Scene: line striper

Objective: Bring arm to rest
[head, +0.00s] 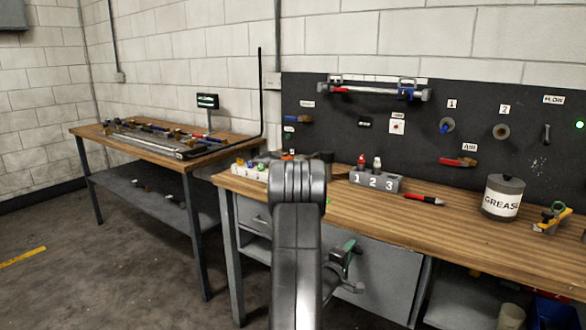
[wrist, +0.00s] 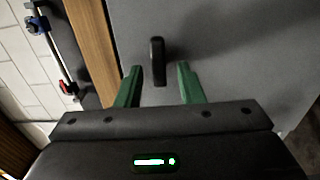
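My arm (head: 298,230) rises at the centre front of the head view and bends at a grey joint level with the bench top. My gripper (head: 345,252) is low beside it, in front of the grey cabinet front (head: 388,280) under the bench. In the wrist view my gripper (wrist: 158,72) has two green fingers set apart, with no object clamped between them. A dark upright handle (wrist: 157,50) on a grey panel (wrist: 230,45) shows between the fingertips; whether it touches a finger I cannot tell.
The right workbench (head: 470,240) carries a grease can (head: 503,197), a numbered block (head: 375,181) and a red-black pen (head: 424,199). A dark tool board (head: 470,110) stands behind. A second table (head: 225,142) is at left.

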